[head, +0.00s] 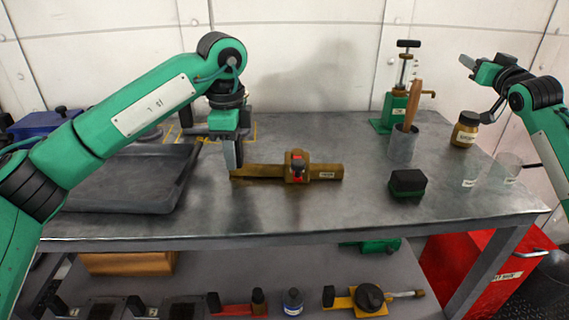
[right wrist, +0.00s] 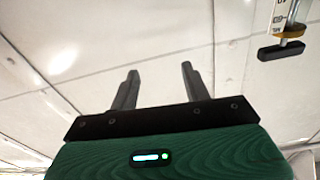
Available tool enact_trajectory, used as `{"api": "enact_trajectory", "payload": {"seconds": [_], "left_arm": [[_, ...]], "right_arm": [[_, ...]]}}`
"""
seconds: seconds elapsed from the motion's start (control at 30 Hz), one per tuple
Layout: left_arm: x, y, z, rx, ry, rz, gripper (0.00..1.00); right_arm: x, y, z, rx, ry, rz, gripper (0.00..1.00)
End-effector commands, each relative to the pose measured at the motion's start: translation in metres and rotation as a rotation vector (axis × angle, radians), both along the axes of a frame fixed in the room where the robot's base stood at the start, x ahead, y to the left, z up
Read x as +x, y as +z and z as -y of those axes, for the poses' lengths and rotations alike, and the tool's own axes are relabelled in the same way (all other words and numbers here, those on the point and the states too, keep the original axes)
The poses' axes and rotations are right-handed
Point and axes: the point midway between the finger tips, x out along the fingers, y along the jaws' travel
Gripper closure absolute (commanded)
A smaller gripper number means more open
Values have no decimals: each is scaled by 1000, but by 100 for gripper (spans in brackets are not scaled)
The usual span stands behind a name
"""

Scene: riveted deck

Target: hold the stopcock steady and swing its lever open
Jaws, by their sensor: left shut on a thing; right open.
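The stopcock (head: 325,171) is a brass-coloured body lying lengthwise on the metal workbench, near the middle in the head view. Its lever (head: 297,166), red with a dark knob, sits on top of the body's middle. My left gripper (head: 235,169) points down and is shut on the stopcock's left end; its fingers hide part of that end. My right gripper (head: 467,62) is raised at the upper right, away from the stopcock. In the right wrist view its two fingers (right wrist: 158,82) are apart with nothing between them.
A dark tray (head: 120,205) lies left on the workbench (head: 330,222). To the right stand a black-and-green block (head: 407,184), a grey cup (head: 402,146) with a wooden handle, a green pump (head: 385,126), a jar (head: 466,129) and a clear beaker (head: 506,168). The bench in front of the stopcock is clear.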

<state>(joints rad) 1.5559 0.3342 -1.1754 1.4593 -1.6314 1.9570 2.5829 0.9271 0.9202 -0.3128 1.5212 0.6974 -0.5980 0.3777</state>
Motion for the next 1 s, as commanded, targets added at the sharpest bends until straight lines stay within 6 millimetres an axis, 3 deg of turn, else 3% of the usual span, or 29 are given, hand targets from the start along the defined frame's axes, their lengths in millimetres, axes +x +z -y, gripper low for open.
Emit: {"api": "enact_trajectory", "payload": {"seconds": [0.03, 0.27, 0.47, 0.6, 0.77, 1.0], "left_arm": [[0, 0, 0, 0, 0, 0, 100], [0, 0, 0, 0, 0, 0, 100], [0, 0, 0, 0, 0, 0, 100], [0, 0, 0, 0, 0, 0, 100], [0, 0, 0, 0, 0, 0, 100], [0, 0, 0, 0, 0, 0, 100]], "right_arm": [[2, 11, -22, 7, 40, -28, 52], [-5, 33, -126, -15, 255, -218, 52], [-37, 49, -216, -125, 467, -391, 52], [-73, 57, -273, -251, 618, -512, 52], [-126, 59, -329, -446, 796, -656, 52], [-203, 35, -392, -785, 1103, -864, 52]]}}
